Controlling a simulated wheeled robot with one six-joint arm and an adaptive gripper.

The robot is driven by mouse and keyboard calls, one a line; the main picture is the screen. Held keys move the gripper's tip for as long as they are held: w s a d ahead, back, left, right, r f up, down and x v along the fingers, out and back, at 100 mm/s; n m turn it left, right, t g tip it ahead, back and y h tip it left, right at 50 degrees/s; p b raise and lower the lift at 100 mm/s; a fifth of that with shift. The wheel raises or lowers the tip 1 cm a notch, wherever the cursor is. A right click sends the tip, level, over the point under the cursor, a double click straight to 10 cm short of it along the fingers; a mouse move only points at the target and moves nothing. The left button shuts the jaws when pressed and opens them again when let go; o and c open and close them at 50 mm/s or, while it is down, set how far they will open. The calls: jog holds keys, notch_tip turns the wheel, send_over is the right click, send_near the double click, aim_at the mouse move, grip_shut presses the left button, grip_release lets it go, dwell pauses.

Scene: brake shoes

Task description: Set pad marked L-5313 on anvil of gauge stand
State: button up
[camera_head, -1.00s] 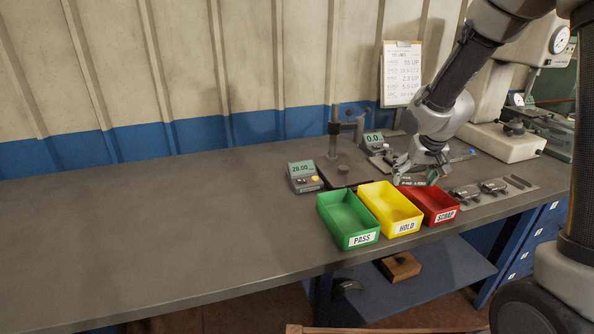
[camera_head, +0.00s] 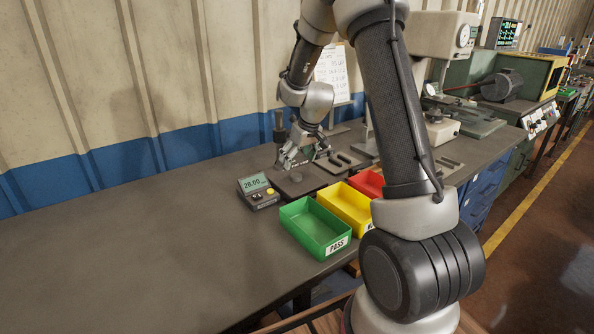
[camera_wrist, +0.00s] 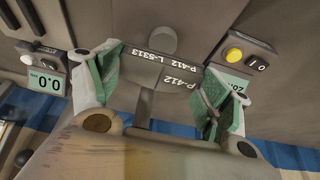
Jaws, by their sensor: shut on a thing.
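My gripper (camera_head: 302,158) is shut on a dark pad, seen in the wrist view (camera_wrist: 168,68) between the green-faced fingers (camera_wrist: 160,82). White lettering on the pad reads P-412 and L-5313. The gauge stand (camera_head: 279,128) has a dark post and a flat base on the bench. Its round grey anvil (camera_wrist: 163,40) shows just beyond the pad in the wrist view. In the head view my gripper is above the stand base; the pad is hard to make out there. The gap between pad and anvil cannot be judged.
A readout box (camera_head: 258,190) showing 28.00 stands left of the stand. Green (camera_head: 318,228), yellow (camera_head: 346,207) and red (camera_head: 367,183) bins stand in front. Another readout (camera_wrist: 45,82) shows 0.0. The bench (camera_head: 130,245) is clear at left.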

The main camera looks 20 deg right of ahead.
aim_at(300, 165)
jog(key=shift+o, duration=0.2)
jog(key=shift+d+f, duration=0.1)
jog(key=shift+f, duration=2)
jog(key=shift+f, duration=0.1)
jog(key=o, duration=1.2)
jog(key=a+v, duration=0.1)
jog(key=v, duration=1.1)
jog(key=s+a+r, duration=0.2)
jog(key=s+r, duration=0.9)
jog(key=s, duration=0.3)
jog(key=s+r+m, duration=0.1)
jog(key=s+m, duration=0.1)
jog(key=s, duration=1.7)
jog(key=shift+h, duration=0.4)
